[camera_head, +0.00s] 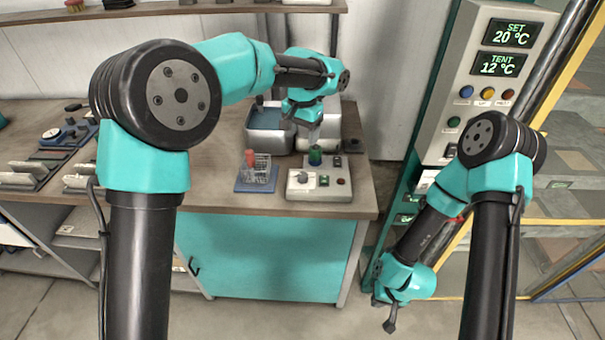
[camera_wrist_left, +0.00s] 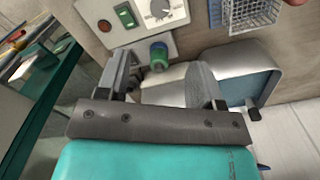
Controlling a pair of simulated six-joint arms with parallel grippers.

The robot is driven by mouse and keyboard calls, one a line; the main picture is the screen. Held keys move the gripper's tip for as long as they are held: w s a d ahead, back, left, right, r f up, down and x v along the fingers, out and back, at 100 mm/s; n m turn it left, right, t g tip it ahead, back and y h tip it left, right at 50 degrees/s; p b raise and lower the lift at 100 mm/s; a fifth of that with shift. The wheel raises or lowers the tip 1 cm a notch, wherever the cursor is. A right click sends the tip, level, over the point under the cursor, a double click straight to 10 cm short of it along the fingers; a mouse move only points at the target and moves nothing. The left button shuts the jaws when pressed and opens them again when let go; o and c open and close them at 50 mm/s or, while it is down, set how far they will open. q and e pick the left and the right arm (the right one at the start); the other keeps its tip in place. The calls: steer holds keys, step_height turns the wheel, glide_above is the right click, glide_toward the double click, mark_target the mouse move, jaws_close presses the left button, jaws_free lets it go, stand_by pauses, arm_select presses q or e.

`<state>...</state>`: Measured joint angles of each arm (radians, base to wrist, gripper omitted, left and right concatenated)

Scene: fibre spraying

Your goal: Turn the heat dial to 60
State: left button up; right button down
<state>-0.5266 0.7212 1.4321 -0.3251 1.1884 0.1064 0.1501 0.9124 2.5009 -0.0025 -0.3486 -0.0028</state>
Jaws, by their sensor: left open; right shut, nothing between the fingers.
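A pale control box (camera_head: 320,189) sits near the front right of the workbench. It carries a dial (camera_head: 302,178) with a pointer and a scale, which also shows, partly cut off, in the left wrist view (camera_wrist_left: 160,9); its numbers are too small to read. A green vial with a blue end (camera_head: 315,157) stands at the box's back edge. My left gripper (camera_head: 306,134) is open and empty above and behind the box. In the wrist view the vial (camera_wrist_left: 158,56) appears between its fingers, apart from them. My right gripper (camera_head: 388,316) is shut, low beside the bench, holding nothing.
A wire rack with a red-topped item (camera_head: 257,168) stands left of the box. Metal bins (camera_head: 268,137) are behind. A tall panel (camera_head: 490,85) at right reads SET 20 °C and TENT 12 °C, with coloured buttons. The bench front is clear.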

mark_target(302, 175)
arm_select(q)
step_height(302, 175, down, 15)
steer(key=shift+f, duration=0.1)
stand_by(0.4)
steer(key=shift+c, duration=0.2)
steer(key=c, duration=0.9)
steer(key=shift+m, duration=0.4)
steer(key=m, duration=0.3)
steer(key=shift+m, duration=2)
